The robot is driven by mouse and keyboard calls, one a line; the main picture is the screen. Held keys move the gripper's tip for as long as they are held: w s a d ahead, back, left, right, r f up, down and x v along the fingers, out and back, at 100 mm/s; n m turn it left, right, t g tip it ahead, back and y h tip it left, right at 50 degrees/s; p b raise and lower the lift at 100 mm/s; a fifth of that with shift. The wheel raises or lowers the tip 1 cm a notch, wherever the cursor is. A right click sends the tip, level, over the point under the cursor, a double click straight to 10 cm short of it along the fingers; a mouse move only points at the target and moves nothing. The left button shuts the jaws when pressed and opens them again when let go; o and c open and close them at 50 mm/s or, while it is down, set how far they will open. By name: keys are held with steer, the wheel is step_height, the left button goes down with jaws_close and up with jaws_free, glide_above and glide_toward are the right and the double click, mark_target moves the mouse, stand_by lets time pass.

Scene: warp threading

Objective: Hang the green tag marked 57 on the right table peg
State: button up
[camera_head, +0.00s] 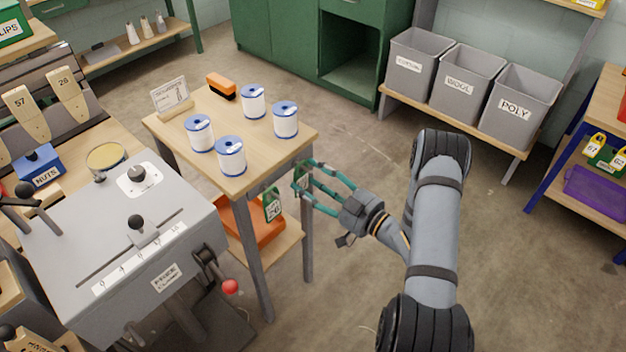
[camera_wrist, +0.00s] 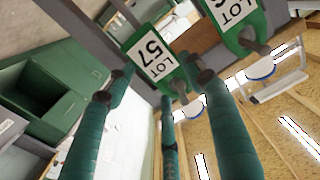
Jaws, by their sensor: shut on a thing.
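The green tag marked LOT 57 (camera_wrist: 152,52) is at my fingertips in the wrist view; in the head view it shows edge-on as a narrow green shape (camera_head: 298,174). My gripper (camera_head: 303,182) is shut on it at the right front corner of the small wooden table (camera_head: 202,176). The tag's lower end is close to a short grey peg (camera_wrist: 181,90); I cannot tell whether the peg passes through the tag's hole. A second green LOT tag (camera_head: 271,205) hangs at the table's front edge to the left and shows in the wrist view (camera_wrist: 238,22).
Several white spools with blue rims (camera_head: 231,156), an orange brush (camera_head: 221,86) and a small sign (camera_head: 171,96) stand on the table. An orange bin (camera_head: 252,225) sits on its lower shelf. A grey lever machine (camera_head: 130,235) stands left. Open floor lies right.

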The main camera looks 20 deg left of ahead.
stand_by(0.3)
steer(key=o, duration=1)
steer(key=shift+d, duration=0.1)
steer(key=v, duration=1.2)
steer(key=shift+r, duration=0.1)
